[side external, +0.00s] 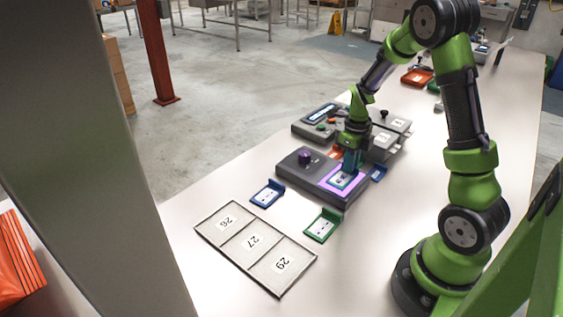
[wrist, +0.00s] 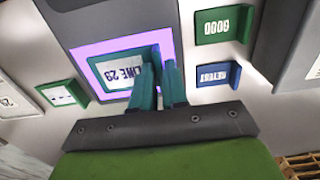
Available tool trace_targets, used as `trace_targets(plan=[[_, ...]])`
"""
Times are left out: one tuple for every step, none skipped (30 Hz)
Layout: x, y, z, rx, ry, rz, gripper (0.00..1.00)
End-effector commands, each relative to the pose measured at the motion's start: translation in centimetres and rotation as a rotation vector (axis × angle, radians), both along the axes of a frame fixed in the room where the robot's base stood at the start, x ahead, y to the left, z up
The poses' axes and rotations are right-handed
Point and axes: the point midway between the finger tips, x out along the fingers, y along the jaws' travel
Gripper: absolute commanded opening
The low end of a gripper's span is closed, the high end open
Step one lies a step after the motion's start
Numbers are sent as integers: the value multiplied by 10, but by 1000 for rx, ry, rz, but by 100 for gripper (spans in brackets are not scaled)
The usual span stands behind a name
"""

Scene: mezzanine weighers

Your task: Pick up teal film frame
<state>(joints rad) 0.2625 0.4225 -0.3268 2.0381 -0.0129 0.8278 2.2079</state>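The teal film frame (wrist: 95,70) lies on the purple-lit pad of a grey device, with a white label reading LINE 29. It also shows in the side external view (side external: 341,179). My gripper (wrist: 162,68) is over the right part of the frame in the wrist view, its two teal fingers pointing down and close together at the frame's right edge. The frame looks flat on the pad.
The grey device (side external: 310,178) has a purple knob. Blue frames (side external: 266,194) and a green frame (side external: 322,226) lie nearby. A tray marked 26, 27, 29 (side external: 222,238) is at front left. Plates reading GOOD (wrist: 222,25) and RETEST (wrist: 214,78) sit beside the pad. Grey boxes (side external: 383,146) stand behind.

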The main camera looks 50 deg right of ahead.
Motion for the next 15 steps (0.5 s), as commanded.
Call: trace_targets(plan=[[0,0,0,0,0,0,5],[0,0,0,0,0,0,0],[0,0,0,0,0,0,0],[0,0,0,0,0,0,0],[0,0,0,0,0,0,0],[0,0,0,0,0,0,0],[0,0,0,0,0,0,0],[0,0,0,0,0,0,0],[0,0,0,0,0,0,0],[0,0,0,0,0,0,0],[0,0,0,0,0,0,0],[0,0,0,0,0,0,0],[0,0,1,0,-1,0,0],[0,0,1,-1,-1,0,0],[0,0,2,-1,-1,1,0]])
